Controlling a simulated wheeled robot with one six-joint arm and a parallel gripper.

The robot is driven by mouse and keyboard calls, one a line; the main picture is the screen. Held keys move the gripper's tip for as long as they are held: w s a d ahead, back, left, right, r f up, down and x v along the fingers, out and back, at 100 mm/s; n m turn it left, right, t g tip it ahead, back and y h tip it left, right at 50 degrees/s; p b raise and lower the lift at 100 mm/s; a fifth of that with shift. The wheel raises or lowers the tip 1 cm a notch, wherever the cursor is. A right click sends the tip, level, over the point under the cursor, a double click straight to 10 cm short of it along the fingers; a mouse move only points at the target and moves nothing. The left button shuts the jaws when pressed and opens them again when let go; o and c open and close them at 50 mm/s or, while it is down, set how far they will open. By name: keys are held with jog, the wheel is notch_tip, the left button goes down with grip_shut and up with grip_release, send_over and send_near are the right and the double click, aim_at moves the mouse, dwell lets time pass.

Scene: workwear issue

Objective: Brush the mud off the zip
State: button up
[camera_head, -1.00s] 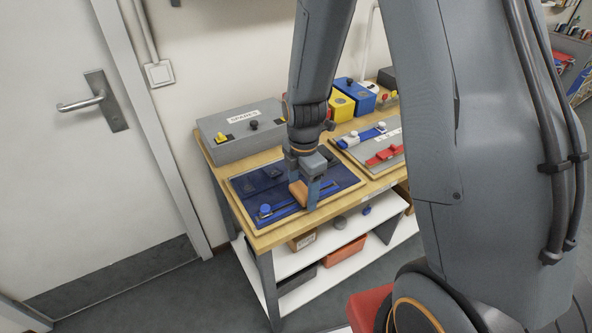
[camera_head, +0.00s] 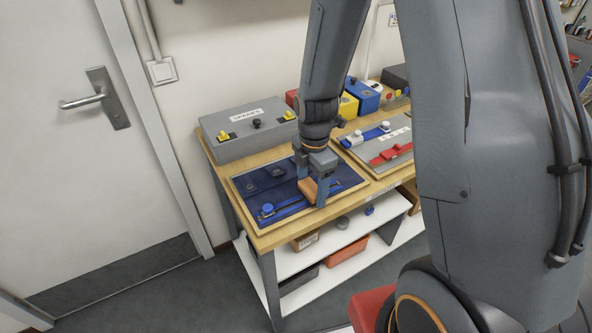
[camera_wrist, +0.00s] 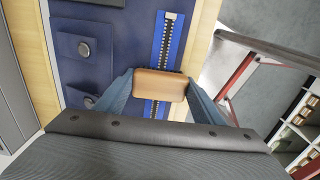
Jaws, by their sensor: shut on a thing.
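My gripper (camera_head: 313,193) is shut on a tan, block-shaped brush (camera_head: 307,190) just above the dark blue cloth panel (camera_head: 243,186). In the wrist view the brush (camera_wrist: 159,84) sits between both fingers, across the zip (camera_wrist: 170,30). The zip has blue tape and metal teeth, which show on both sides of the brush. In the head view the zip (camera_head: 290,209) runs along the panel's front edge, with a round blue knob (camera_head: 267,208) at its left end.
The panel lies on a wooden bench (camera_head: 262,242). A grey case (camera_head: 245,136) with knobs stands behind it. A grey board (camera_head: 372,146) with blue and red straps lies to the right. Flat dark fasteners (camera_wrist: 84,48) are on the panel beside the zip.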

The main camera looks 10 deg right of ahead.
aim_at(298, 202)
jog(key=a, duration=0.2)
jog(key=s+a, duration=0.1)
jog(key=a, duration=0.1)
jog(key=shift+s+r+p, duration=0.15)
jog(key=shift+p, duration=0.4)
notch_tip(298, 202, up, 3)
jog(key=shift+r+p, duration=0.15)
jog(key=shift+p, duration=0.5)
notch_tip(298, 202, up, 5)
jog(key=p, duration=0.4)
